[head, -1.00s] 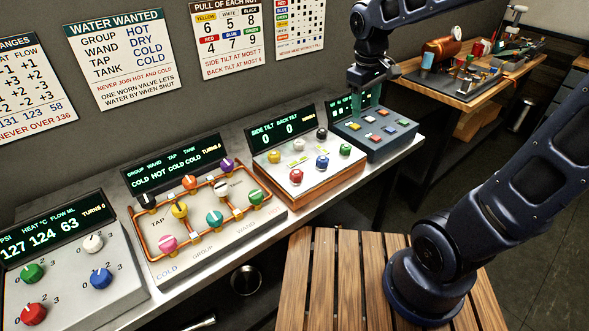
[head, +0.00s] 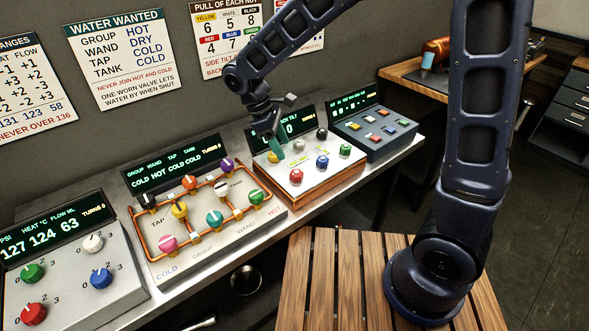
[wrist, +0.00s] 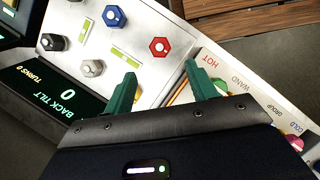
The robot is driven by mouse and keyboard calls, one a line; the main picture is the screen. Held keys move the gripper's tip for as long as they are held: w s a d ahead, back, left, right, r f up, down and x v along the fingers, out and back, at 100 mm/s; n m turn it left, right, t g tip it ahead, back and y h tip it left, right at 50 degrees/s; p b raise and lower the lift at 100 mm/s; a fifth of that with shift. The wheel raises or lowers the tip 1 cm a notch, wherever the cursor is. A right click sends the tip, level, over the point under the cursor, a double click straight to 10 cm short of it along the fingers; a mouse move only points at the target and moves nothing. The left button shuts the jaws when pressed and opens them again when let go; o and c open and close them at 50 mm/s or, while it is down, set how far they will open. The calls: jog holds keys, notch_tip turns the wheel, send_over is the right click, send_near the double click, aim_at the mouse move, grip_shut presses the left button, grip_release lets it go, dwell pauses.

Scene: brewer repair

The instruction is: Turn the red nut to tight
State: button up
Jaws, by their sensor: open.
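The red nut (head: 296,175) sits at the front left of the tilt panel (head: 318,180), a white-topped box on the bench. In the wrist view the red nut (wrist: 159,47) is a red hexagon with a pale centre, just beyond and between my fingertips. My gripper (head: 276,149) hangs above the left side of the panel, behind the red nut and near the yellow nut (head: 273,157).
Blue (head: 322,161), white, black and green nuts stand close by on the same panel. The tilt display (head: 306,126) stands behind and is partly covered by my gripper. The water panel (head: 200,215) adjoins on the left, the dark button box (head: 375,133) on the right.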

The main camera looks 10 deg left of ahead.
aim_at(296, 172)
jog(key=x, duration=1)
jog(key=shift+c, duration=0.5)
jog(key=c, duration=0.9)
